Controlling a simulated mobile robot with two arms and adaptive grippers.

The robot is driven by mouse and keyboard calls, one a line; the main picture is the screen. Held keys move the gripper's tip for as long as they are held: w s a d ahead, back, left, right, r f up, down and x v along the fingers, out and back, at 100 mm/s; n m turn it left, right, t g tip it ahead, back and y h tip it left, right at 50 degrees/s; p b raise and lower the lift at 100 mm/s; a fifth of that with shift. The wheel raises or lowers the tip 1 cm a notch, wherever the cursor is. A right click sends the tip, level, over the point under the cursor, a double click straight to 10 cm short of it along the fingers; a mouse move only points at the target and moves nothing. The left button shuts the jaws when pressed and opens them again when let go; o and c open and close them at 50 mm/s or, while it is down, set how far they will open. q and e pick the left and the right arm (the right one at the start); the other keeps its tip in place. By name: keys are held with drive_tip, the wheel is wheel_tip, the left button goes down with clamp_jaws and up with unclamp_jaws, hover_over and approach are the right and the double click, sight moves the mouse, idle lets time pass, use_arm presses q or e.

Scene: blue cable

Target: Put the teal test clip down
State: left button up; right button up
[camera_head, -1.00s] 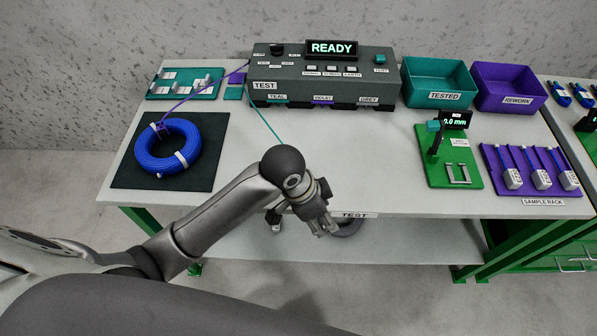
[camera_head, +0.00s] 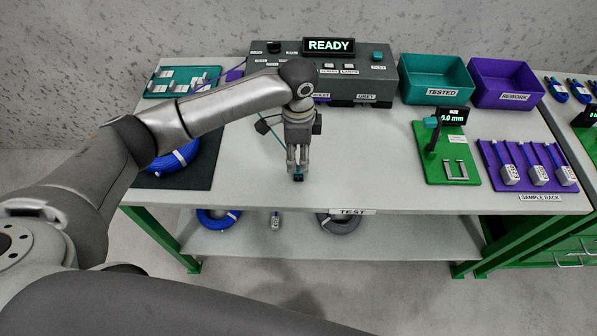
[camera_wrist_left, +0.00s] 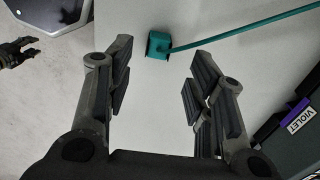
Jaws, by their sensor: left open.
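The teal test clip (camera_wrist_left: 158,46) lies on the white tabletop (camera_head: 380,185), with its teal lead (camera_wrist_left: 240,28) running to the upper right in the left wrist view. My left gripper (camera_head: 298,174) points down near the table's front edge. Its fingers stand apart on either side of the clip in the left wrist view, with pale tabletop showing between clip and fingers. In the head view the fingers hide most of the clip. A dark gripper-like shape (camera_wrist_left: 18,52), probably my right gripper, shows at the left of the left wrist view; its jaws are unclear.
The tester (camera_head: 375,75) reading READY stands behind my left arm. A teal TESTED bin (camera_head: 437,91) and a purple REWORK bin (camera_head: 507,95) stand back right. A green gauge stand (camera_head: 430,165) and the purple sample rack (camera_head: 500,178) are at right. A blue cable coil (camera_head: 174,160) lies left.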

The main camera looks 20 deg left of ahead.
sight(298, 171)
use_arm(q)
drive_tip(key=shift+f+p, duration=0.55)
drive_tip(key=shift+f, duration=3)
drive_tip(key=c, duration=0.8)
drive_tip(key=shift+r, duration=0.1)
drive_tip(key=shift+c, duration=0.2)
